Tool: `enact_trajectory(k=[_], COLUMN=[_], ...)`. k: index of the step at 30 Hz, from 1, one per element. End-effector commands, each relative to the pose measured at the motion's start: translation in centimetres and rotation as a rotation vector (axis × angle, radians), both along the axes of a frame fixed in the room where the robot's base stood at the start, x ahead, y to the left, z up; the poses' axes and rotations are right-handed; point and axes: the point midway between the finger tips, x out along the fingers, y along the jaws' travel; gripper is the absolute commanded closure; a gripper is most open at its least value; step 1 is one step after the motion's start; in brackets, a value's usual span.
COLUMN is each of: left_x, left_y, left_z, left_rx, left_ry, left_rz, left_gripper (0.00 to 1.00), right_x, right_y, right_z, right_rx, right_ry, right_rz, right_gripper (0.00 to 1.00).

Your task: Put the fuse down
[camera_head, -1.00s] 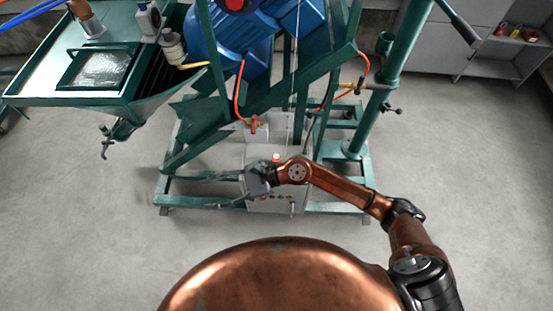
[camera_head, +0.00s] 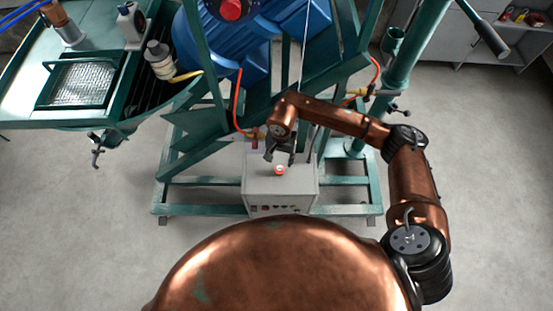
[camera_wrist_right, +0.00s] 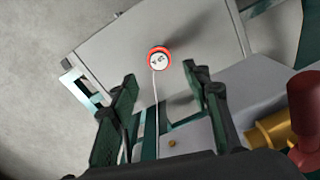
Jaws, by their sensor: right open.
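A small round red piece with a white marked top (camera_head: 280,170) sits on the grey control box (camera_head: 265,190); I cannot tell whether it is the fuse. It also shows in the right wrist view (camera_wrist_right: 158,59), with a thin white line running from it towards my fingers. My right gripper (camera_head: 281,158) is over the box's top, just behind the red piece. In the right wrist view its two fingers (camera_wrist_right: 159,74) are apart, with nothing clearly held between them. No other fuse can be made out. My left gripper is out of view.
A green steel frame (camera_head: 190,182) surrounds the box, with a blue motor (camera_head: 215,50) above. A red hose (camera_head: 238,100) hangs behind the box. A green hopper table (camera_head: 25,85) stands left, a grey cabinet (camera_head: 450,35) at the back right. The floor on both sides is clear.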

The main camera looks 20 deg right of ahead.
Motion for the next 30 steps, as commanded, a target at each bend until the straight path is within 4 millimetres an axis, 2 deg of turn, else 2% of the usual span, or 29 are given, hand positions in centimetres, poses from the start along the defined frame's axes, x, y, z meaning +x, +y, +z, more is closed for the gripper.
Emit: enact_trajectory(k=[4, 10, 14, 17, 21, 26, 30], left_x=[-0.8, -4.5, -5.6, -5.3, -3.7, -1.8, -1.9], left_y=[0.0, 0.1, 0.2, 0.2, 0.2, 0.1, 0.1], left_z=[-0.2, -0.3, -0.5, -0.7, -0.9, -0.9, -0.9], left_rx=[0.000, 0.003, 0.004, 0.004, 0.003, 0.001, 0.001], left_ry=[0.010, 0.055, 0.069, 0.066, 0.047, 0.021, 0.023], left_rz=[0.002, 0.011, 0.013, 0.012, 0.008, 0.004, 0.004], left_gripper=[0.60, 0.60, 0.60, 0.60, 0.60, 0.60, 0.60], right_x=[-0.1, -0.3, -0.8, -0.9, -0.8, -0.7, -0.8], right_y=[-0.1, 0.0, 0.2, 0.3, 0.2, 0.2, 0.2], right_z=[-1.2, -3.3, -5.2, -6.6, -7.7, -7.8, -7.7], right_rx=[-0.006, -0.004, -0.003, -0.002, -0.003, -0.004, -0.004], right_ry=[0.004, 0.003, 0.005, 0.004, 0.001, 0.000, 0.000], right_rz=[0.001, 0.000, 0.000, -0.001, 0.000, 0.000, 0.000], right_gripper=[0.56, 0.56, 0.56, 0.56, 0.56, 0.56, 0.59])
